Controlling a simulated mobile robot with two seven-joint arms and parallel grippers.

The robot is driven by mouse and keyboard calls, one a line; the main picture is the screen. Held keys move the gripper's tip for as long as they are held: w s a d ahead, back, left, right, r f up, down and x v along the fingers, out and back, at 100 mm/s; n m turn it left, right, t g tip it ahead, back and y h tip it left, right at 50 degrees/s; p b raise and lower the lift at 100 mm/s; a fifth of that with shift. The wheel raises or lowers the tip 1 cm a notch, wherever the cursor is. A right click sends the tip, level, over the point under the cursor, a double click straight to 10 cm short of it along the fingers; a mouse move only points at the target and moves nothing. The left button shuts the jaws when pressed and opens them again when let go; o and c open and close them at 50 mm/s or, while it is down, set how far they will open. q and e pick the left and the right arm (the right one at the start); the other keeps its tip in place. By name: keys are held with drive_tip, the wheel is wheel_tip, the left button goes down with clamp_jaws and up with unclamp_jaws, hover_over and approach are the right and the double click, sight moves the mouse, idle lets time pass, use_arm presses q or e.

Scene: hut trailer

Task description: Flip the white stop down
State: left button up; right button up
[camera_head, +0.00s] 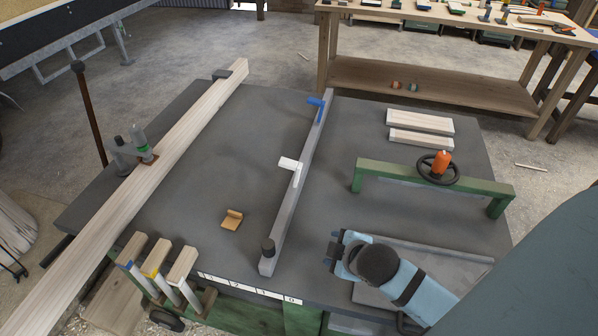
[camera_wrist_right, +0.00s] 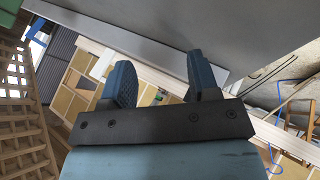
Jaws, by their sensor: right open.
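The white stop (camera_head: 289,163) is a small white piece on a long grey rail (camera_head: 306,158) that runs across the dark table. It juts out to the left of the rail, and I cannot tell its exact tilt. A blue stop (camera_head: 317,102) sits farther up the same rail. My right gripper (camera_head: 336,250) is open and empty, to the right of the rail's near end and well apart from the white stop. Its two fingers also show spread in the right wrist view (camera_wrist_right: 160,78), where I cannot make out the white stop. My left gripper is not in view.
A long wooden board (camera_head: 180,135) lies along the table's left side. A green frame with a black handwheel (camera_head: 438,168) stands to the right. A small orange-brown piece (camera_head: 232,219) lies left of the rail. The dark tabletop (camera_head: 235,150) left of the stop is clear.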

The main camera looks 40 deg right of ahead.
drive_tip(key=w+d+n+t, duration=0.1)
drive_tip(key=w+n, duration=0.1)
drive_tip(key=w+d+n+t, duration=0.1)
drive_tip(key=w+d+n, duration=0.1)
drive_tip(key=w+n, duration=0.1)
drive_tip(key=w+d+n+t, duration=0.2)
drive_tip(key=n, duration=0.1)
drive_tip(key=shift+w+r, duration=0.15)
drive_tip(key=shift+r, duration=0.25)
drive_tip(key=w+d+r+n+t+y, duration=0.2)
drive_tip(key=w+d+n+t+y, duration=0.15)
drive_tip(key=n, duration=0.45)
drive_tip(key=n+g+y, duration=0.3)
drive_tip(key=n+y, duration=0.6)
drive_tip(key=n, duration=1)
approach(300, 166)
drive_tip(key=shift+t, duration=0.25)
drive_tip(key=p+x, duration=0.1)
drive_tip(key=x, duration=0.7)
drive_tip(key=shift+w+a+f, duration=0.15)
drive_tip(key=shift+w+a, duration=0.45)
clamp_jaws()
drive_tip(key=shift+p, duration=0.3)
